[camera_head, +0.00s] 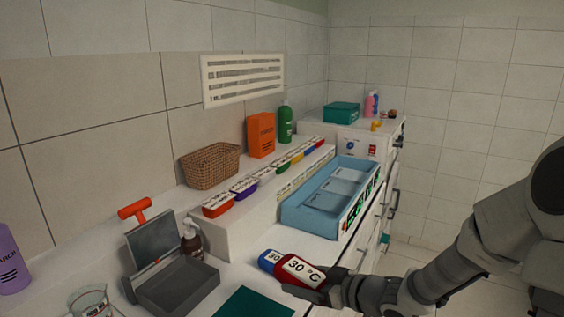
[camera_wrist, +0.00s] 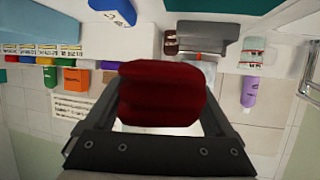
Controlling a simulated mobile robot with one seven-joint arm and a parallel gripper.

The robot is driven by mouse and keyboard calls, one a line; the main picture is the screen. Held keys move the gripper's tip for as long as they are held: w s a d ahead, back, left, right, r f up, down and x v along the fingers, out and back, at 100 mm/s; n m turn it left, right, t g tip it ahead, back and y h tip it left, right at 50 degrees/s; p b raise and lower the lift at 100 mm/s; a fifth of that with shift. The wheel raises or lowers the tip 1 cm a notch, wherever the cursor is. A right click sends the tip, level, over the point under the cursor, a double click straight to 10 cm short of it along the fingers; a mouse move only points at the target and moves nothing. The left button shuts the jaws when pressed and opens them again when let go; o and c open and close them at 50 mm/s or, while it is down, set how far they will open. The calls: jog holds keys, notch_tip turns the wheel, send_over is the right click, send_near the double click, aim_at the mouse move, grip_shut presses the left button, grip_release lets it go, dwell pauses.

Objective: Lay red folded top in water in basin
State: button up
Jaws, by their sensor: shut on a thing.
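My gripper (camera_head: 308,291) is shut on the red folded top (camera_head: 299,270), which carries a white "30 °C" label in the head view. In the wrist view the red top (camera_wrist: 162,93) shows as a dark red folded bundle between the jaws. It is above the front of the counter, apart from the basin. The light blue basin (camera_head: 293,215) stands behind it, slightly to the right, with pale blue divided areas inside that look like water. A blue folded piece (camera_head: 268,260) marked "30" lies just left of the red top; it also shows in the wrist view (camera_wrist: 115,10).
A raised ledge left of the basin holds a row of small coloured boxes (camera_head: 243,186), a wicker basket (camera_head: 210,167), an orange box (camera_head: 261,135) and a green bottle (camera_head: 285,122). A grey tray (camera_head: 178,288) and brown bottle (camera_head: 191,240) stand left. A teal mat (camera_head: 252,304) lies in front.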

jog(key=w+d+r+m+t+h, duration=0.1)
jog(key=d+r+m+t+h, duration=0.1)
jog(key=d+m+h, duration=0.1)
jog(key=d+r+m+t+h+p, duration=0.1)
jog(key=d+r+m+h, duration=0.1)
jog(key=d, duration=0.4)
jog(key=shift+w+r+m+t+h, duration=0.25)
jog(key=shift+w+m+t+h, duration=0.15)
jog(key=shift+m+h, duration=0.1)
jog(key=shift+d, duration=0.15)
